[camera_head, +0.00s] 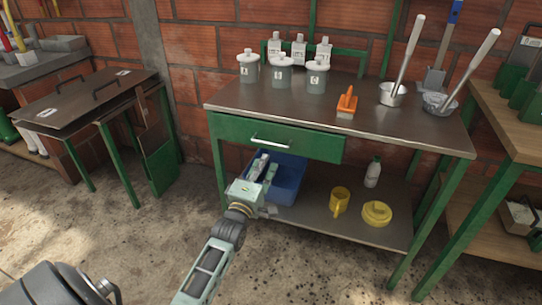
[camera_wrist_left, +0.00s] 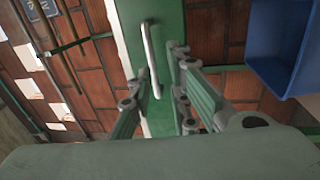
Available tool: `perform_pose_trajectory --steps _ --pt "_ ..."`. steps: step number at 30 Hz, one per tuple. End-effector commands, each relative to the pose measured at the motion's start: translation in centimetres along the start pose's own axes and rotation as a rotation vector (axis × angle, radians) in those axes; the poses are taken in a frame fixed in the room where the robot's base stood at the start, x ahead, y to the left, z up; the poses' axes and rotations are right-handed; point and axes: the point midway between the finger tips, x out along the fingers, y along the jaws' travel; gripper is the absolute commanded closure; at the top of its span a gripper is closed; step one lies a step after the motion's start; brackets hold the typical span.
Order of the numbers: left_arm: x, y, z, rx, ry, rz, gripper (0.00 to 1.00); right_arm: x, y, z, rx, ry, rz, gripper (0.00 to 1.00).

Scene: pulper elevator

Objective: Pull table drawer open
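The table (camera_head: 360,125) has a dark metal top and green legs. Its green drawer (camera_head: 318,149) sits under the left part of the top and looks closed. A pale bar handle (camera_head: 271,142) runs across the drawer front. My left gripper (camera_head: 264,168) is below and in front of the handle, with its fingers apart and empty. In the left wrist view, the handle (camera_wrist_left: 151,58) stands ahead, between the lines of the open fingers (camera_wrist_left: 153,85), and neither finger visibly grips it. My right gripper is not in view.
A blue bin (camera_head: 289,183) is on the lower shelf, right behind my left gripper. A yellow mug (camera_head: 340,200), a yellow round container (camera_head: 377,213) and a white bottle (camera_head: 373,172) stand farther right. Lidded jars (camera_head: 282,73) and an orange-handled tool (camera_head: 347,102) are on the tabletop.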

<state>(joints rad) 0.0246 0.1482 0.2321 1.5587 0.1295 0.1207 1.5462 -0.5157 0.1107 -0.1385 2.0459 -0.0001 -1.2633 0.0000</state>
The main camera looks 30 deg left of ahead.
Motion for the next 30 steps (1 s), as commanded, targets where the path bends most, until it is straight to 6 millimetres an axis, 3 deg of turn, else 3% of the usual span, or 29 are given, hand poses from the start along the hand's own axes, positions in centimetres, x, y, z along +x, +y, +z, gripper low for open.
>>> perform_pose_trajectory --steps 4,18,30 --pt "1.0 1.3 -0.4 -0.036 0.007 0.035 0.83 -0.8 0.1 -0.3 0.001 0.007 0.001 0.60" --pt "7.3 1.3 -0.4 -0.033 0.006 0.031 0.83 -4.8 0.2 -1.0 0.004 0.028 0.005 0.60" --pt "8.1 1.4 -0.4 -0.033 0.006 0.029 0.83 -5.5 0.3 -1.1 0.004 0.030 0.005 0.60"
